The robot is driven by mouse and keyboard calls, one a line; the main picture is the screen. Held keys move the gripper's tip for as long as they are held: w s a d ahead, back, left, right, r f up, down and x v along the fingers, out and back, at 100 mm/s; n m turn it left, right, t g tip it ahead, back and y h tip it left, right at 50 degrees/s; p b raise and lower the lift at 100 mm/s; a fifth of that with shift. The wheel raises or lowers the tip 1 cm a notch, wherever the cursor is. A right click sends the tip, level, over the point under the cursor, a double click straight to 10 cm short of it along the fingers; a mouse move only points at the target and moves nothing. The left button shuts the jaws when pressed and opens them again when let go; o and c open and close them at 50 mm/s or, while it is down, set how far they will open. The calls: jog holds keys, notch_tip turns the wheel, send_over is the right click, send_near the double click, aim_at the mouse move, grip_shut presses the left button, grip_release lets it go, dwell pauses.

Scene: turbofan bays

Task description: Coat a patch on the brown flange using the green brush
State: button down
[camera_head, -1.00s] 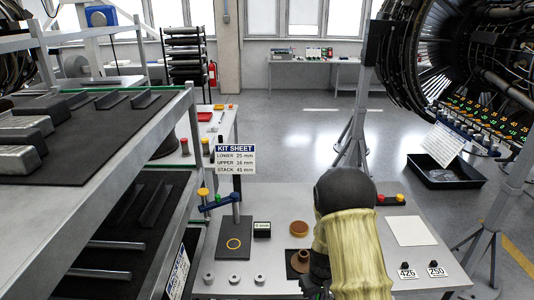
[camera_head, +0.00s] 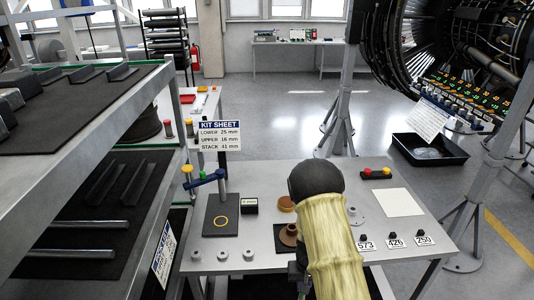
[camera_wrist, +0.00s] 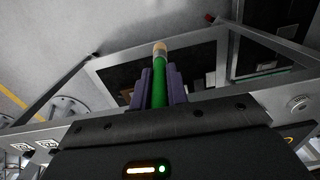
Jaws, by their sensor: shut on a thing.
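The green brush (camera_wrist: 160,85) stands between the purple fingers of my gripper (camera_wrist: 160,88) in the wrist view. Its pale tip (camera_wrist: 160,49) points away from the wrist, and the fingers are shut on its green handle. In the head view my gripper (camera_head: 303,280) is at the table's front edge, mostly hidden by my yellow-sleeved arm. The brown flange (camera_head: 289,235) sits on a dark square mat on the table, just above my gripper in the picture and partly covered by my arm. I see no contact between brush and flange.
The grey table (camera_head: 255,262) also holds a brown round dish (camera_head: 287,203), a dark plate with a yellow ring (camera_head: 209,229), a white sheet (camera_head: 398,202) and numbered tags (camera_head: 396,239). A shelf rack (camera_head: 150,100) stands close on the left. A stand leg (camera_head: 478,185) rises at right.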

jog(key=w+r+m, duration=0.1)
jog(key=w+r, duration=0.2)
jog(key=r, duration=0.3)
jog(key=w+r+m, duration=0.2)
jog(key=r, duration=0.5)
jog(key=shift+w, duration=0.4)
jog(key=shift+r, duration=0.1)
